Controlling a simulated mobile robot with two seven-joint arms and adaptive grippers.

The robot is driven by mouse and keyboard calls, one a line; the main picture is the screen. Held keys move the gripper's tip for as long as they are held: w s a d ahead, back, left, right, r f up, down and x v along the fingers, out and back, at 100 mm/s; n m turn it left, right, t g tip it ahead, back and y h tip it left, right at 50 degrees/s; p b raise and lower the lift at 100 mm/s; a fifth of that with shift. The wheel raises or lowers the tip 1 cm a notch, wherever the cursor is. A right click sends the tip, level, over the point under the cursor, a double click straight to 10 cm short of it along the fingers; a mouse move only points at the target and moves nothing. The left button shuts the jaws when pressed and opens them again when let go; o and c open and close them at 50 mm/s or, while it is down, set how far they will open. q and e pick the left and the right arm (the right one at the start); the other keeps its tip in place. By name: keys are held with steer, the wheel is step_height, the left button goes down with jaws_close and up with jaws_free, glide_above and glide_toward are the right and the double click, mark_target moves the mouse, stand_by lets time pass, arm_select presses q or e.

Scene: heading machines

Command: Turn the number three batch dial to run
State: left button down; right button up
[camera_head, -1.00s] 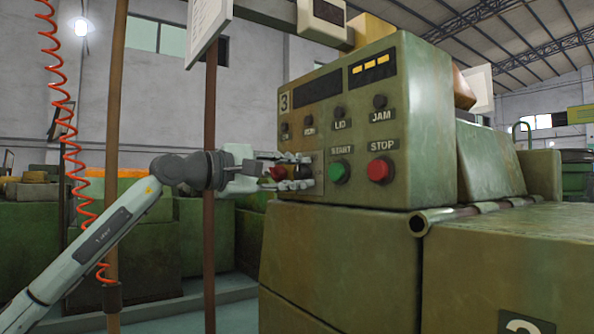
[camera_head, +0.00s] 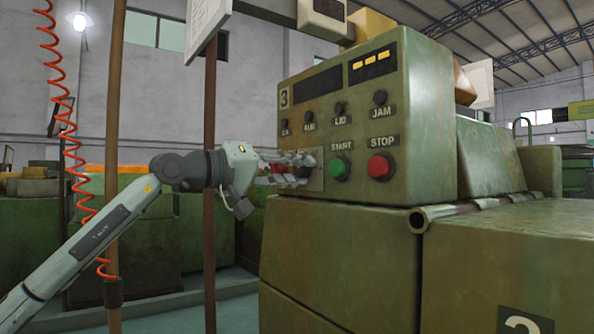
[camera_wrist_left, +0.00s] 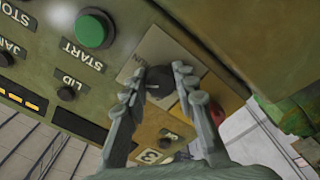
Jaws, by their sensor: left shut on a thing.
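The green machine control box (camera_head: 425,120) bears the number 3 at its upper left. The black batch dial (camera_wrist_left: 158,80) sits on a pale plate (camera_wrist_left: 165,50) on the panel, with lettering beside it that reads RUN as far as I can tell. My left gripper (camera_head: 300,168) reaches in from the left and is shut on the dial. In the wrist view my left gripper's fingers (camera_wrist_left: 160,90) stand one on each side of the dial. In the head view the fingers partly hide the dial. My right gripper is not in view.
The green START button (camera_head: 339,167) and red STOP button (camera_head: 381,166) sit just right of the dial. Small black knobs, including LID (camera_head: 340,108) and JAM (camera_head: 380,97), are above. A red part (camera_wrist_left: 217,112) shows close beside a finger. A brown post (camera_head: 210,230) stands near my wrist.

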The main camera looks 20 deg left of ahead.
arm_select(q)
steer(key=m, duration=0.5)
steer(key=shift+f+m, duration=0.1)
steer(key=shift+m, duration=0.2)
steer(key=shift+w+m, duration=0.1)
steer(key=shift+m, duration=0.6)
steer(key=shift+a, duration=0.1)
steer(key=c, duration=1.2)
jaws_free()
steer(key=v, duration=1.2)
